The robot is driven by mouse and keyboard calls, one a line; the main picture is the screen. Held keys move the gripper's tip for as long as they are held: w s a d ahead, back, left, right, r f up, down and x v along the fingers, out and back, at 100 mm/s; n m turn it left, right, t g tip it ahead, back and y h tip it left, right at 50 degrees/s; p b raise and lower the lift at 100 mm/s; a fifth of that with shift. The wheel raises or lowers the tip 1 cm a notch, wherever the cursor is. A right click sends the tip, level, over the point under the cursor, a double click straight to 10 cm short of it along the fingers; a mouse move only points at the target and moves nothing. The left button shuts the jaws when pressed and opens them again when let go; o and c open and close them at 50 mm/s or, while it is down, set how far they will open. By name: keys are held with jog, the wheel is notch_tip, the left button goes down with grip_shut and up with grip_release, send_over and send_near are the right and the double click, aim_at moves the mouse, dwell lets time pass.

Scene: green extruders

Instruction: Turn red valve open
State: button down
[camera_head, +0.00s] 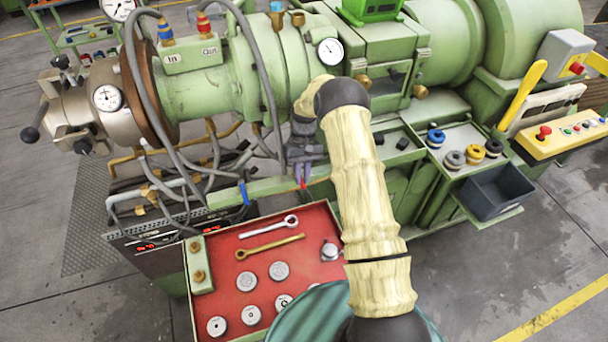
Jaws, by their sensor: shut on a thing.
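The red valve (304,184) is a small red handle low on the front of the green extruder (210,90), near the middle of the view. Only a little of it shows beneath my gripper. My gripper (302,174) points down with its purple fingers shut on the red valve. The exact angle of the handle is hard to tell because the fingers cover most of it. A similar blue valve (244,193) sits to the left on the same machine front.
A red-lined tool tray (318,222) with wrenches and round metal parts lies below my gripper. Grey hoses (262,75) hang to its left. A shelf with coloured knobs (436,138) and a dark bin (497,192) stand to the right.

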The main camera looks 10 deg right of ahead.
jog(key=shift+d, duration=0.1)
jog(key=c, duration=1.4)
grip_release()
notch_tip(320, 180, up, 10)
jog(key=shift+r+b, duration=0.1)
jog(key=shift+b, duration=0.8)
